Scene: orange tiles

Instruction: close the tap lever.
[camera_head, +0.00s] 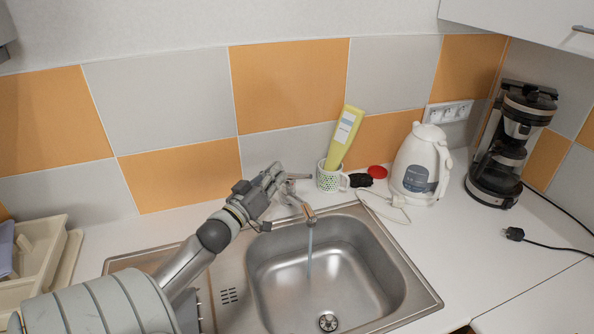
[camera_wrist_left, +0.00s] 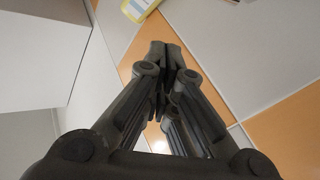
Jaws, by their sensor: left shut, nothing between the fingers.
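The tap (camera_head: 304,209) stands at the back edge of the steel sink (camera_head: 405,275), with its spout over the basin and water running down from it. My left gripper (camera_head: 275,174) is shut and empty, right at the tap lever (camera_head: 298,176). The fingertips are beside the lever, partly overlapping it, and I cannot tell whether they touch. In the left wrist view the gripper (camera_wrist_left: 166,48) has its fingers together, with nothing between them. The tap does not show there. My right gripper is not in view.
A dotted mug (camera_head: 328,181) holding a yellow tube (camera_head: 343,135) stands just right of the tap. A white kettle (camera_head: 418,165), a red lid (camera_head: 377,171) and a coffee maker (camera_head: 512,150) are further right. A dish rack (camera_head: 40,250) is at the left.

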